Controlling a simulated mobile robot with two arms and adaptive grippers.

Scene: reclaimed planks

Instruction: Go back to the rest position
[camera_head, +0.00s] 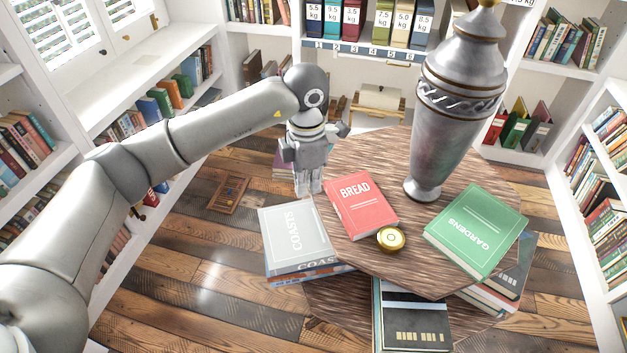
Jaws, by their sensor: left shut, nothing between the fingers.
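My left arm comes in from the left and reaches to the middle of the view. My left gripper (309,188) points down, shut and empty, just left of the round wooden table (375,163). Its fingertips are close to the table's left edge, above the grey book; I cannot tell whether they touch anything. The right gripper does not show.
The table bears a red BREAD book (361,207), a green GARDENS book (478,229), a small brass disc (391,239) and a tall metal urn (452,120). A grey COASTS book (294,238) tops a stack at its left. Bookshelves (150,75) line the walls.

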